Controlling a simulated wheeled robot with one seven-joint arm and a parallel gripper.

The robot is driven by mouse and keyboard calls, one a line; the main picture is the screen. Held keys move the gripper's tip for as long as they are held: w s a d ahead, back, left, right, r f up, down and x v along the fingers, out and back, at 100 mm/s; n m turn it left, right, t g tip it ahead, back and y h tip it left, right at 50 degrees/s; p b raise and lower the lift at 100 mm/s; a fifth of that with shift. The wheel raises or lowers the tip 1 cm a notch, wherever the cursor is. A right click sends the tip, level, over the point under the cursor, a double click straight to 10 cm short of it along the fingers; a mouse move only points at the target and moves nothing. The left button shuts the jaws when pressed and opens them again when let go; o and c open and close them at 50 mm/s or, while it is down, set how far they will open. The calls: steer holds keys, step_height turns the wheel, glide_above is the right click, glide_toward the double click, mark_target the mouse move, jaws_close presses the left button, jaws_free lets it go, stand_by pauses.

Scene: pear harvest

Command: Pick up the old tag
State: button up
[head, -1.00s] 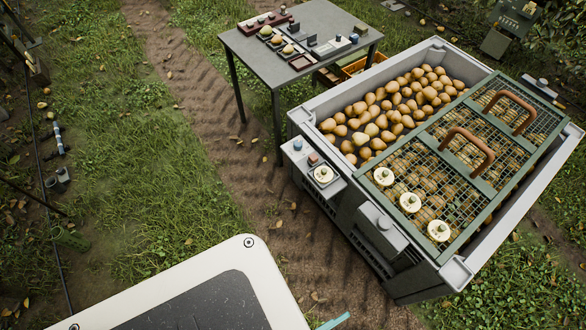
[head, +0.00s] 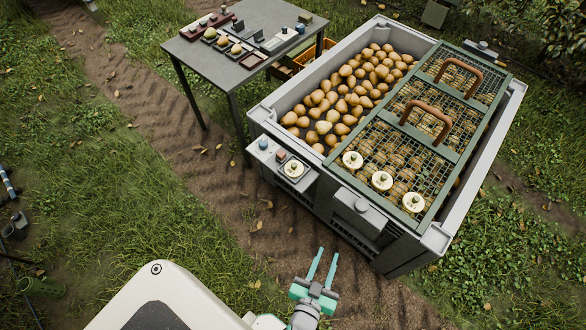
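I cannot make out a thing that is clearly the old tag in the head view; it may be hidden or too small to tell. My gripper (head: 328,254) is at the bottom centre, with two teal fingers apart and nothing between them. It is over the dirt path in the picture, just in front of the large grey bin (head: 262,112) of pears. A control panel (head: 281,163) with a blue knob, a red button and a pale round dial is on the bin's near left corner.
A green mesh lid (head: 423,139) with two brown handles covers the bin's right part; three pale round discs (head: 382,181) sit along its near edge. A grey table (head: 205,59) with pears and small devices stands behind left. An orange crate (head: 305,58) is beside it.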

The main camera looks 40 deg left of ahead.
steer(key=w+a+f+n+g+y, duration=0.25)
steer(key=w+a+f, duration=0.35)
steer(key=w+a, duration=0.5)
steer(key=n+y, duration=0.3)
glide_toward(294, 167)
steer(key=shift+m+g+y, duration=0.25)
steer(key=shift+g, duration=0.2)
steer(key=x, duration=0.4)
steer(key=shift+w+a+r, duration=0.1)
steer(key=shift+w, duration=0.3)
steer(key=shift+x, duration=3.25)
steer(key=shift+w, duration=0.1)
steer(key=shift+c, duration=0.6)
jaws_close()
